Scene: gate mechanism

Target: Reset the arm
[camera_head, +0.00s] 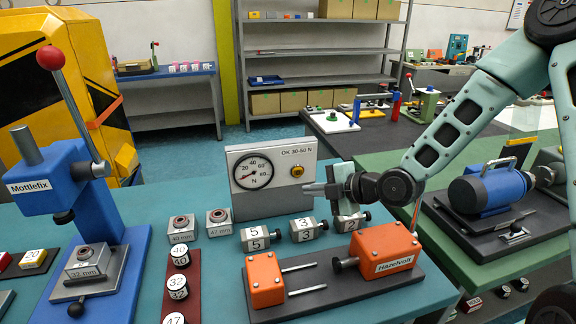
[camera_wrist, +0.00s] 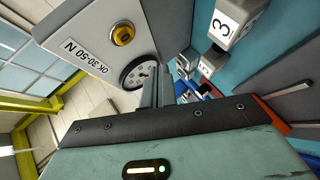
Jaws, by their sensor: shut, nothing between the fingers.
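My arm reaches in from the right in the head view. My gripper (camera_head: 312,189) is shut and empty, its fingers pointing left in front of the gauge panel (camera_head: 243,206). In the wrist view the shut fingers (camera_wrist: 158,88) point towards the panel's dial (camera_wrist: 139,71), with the yellow button (camera_wrist: 122,34) left of them. The gripper is above the orange Hazelvolt fixture (camera_head: 385,250) and the numbered blocks. I cannot see it touching anything.
The blue Mottlefix press (camera_head: 62,180) with a red-knobbed lever (camera_head: 50,58) stands at left. Blocks marked 5 (camera_head: 255,239) and 3 (camera_head: 304,230) sit before the panel. Numbered cylinders stand on a dark red strip (camera_head: 193,290). A blue motor-like unit (camera_head: 485,190) is at right.

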